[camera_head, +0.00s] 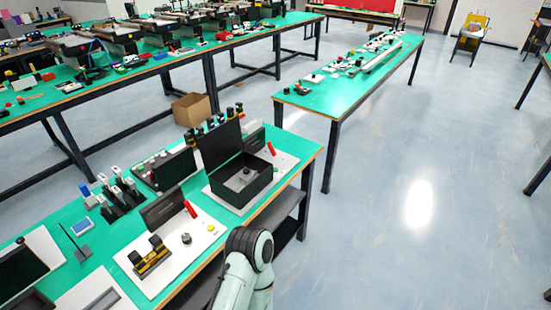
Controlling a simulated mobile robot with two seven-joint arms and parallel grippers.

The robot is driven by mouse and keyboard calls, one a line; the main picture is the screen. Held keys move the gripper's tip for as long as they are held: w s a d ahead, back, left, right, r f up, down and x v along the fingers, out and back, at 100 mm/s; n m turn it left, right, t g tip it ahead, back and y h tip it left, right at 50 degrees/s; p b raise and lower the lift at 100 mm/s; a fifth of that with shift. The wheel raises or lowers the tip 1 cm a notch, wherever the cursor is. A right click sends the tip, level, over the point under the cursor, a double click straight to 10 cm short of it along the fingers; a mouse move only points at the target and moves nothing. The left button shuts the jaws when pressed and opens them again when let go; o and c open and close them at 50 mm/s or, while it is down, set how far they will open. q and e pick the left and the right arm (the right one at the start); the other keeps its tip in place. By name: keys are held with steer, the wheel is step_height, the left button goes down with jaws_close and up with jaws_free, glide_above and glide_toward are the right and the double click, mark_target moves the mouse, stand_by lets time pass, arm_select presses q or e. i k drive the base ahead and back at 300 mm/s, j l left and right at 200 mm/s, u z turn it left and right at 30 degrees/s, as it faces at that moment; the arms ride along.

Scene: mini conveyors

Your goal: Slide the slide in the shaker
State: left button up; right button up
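I cannot tell for certain which device is the shaker or where its slide is. On the near green-topped table (285,150), a black box (262,182) with its lid (221,143) raised stands on a white base plate. Left of it, another white plate (204,240) carries a yellow-and-black device (150,257), an upright dark panel (162,208), a red handle (190,209) and a small dark knob. Part of one of my arms, pale green with a dark joint, rises at bottom centre beside the table's front edge. Neither gripper shows.
Another black device (22,272) stands at the table's left end. A dark shelf (290,211) lies under the tabletop. A cardboard box (191,109) sits on the floor behind. Long green tables stand farther back. The floor on the right is clear.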

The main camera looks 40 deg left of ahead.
mark_target(250, 177)
steer(key=i+z, duration=0.15)
steer(key=i, duration=0.65)
steer(key=i+j+z, duration=0.15)
steer(key=i, duration=0.65)
steer(key=z, duration=0.4)
steer(key=i+z, duration=0.1)
steer(key=z, duration=0.7)
steer(key=i+j+z, duration=0.1)
steer(key=z, duration=5.55)
